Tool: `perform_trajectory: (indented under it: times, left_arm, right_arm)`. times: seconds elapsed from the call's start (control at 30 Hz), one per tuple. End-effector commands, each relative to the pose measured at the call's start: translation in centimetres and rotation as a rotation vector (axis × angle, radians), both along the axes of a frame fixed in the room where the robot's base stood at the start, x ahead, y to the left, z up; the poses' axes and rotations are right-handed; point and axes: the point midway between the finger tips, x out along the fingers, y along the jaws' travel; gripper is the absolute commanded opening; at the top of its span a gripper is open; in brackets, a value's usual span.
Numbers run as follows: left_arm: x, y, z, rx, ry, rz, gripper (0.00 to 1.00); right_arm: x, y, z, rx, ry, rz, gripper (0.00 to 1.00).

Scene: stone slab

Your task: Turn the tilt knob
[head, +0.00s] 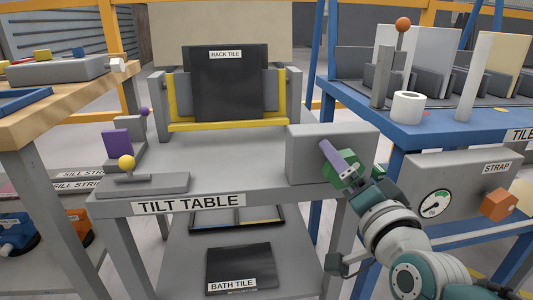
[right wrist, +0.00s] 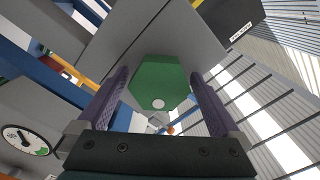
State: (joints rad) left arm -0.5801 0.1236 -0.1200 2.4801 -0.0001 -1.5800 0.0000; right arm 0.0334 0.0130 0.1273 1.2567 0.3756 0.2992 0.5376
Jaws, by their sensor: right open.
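The green tilt knob (head: 340,182) sits on the front of the grey box (head: 302,155) at the right end of the tilt table (head: 235,180). In the right wrist view the knob (right wrist: 160,80) is a green many-sided block with a white dot. My right gripper (head: 345,163) is at the knob, with its purple fingers open. In the right wrist view the fingers of my right gripper (right wrist: 158,88) stand on either side of the knob, with gaps visible. In the head view the gripper partly hides the knob. My left gripper is not in view.
A strap box with a gauge (head: 435,204) and orange knob (head: 498,205) is close right of my arm.

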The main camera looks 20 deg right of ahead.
Motion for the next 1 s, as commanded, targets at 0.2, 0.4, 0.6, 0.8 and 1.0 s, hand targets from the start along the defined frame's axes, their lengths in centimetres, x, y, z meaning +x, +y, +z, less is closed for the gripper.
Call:
perform_trajectory:
  times: [0.2,0.4,0.6,0.8,1.0]
  left_arm:
    - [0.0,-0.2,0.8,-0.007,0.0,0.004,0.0]
    - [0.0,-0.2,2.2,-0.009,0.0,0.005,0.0]
    - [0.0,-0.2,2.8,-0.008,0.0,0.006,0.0]
    - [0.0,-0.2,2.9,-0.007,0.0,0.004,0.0]
    - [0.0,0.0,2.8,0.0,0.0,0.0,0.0]
  right_arm:
    - [-1.6,0.4,0.1,-0.001,0.005,0.0,1.0]
    - [-5.6,1.4,0.2,0.0,0.005,0.001,1.0]
    - [-8.7,2.1,0.1,0.001,0.003,0.0,1.0]
    - [-9.7,2.3,0.0,0.0,0.0,0.0,1.0]
    - [-9.7,2.3,0.0,0.0,0.0,0.0,1.0]
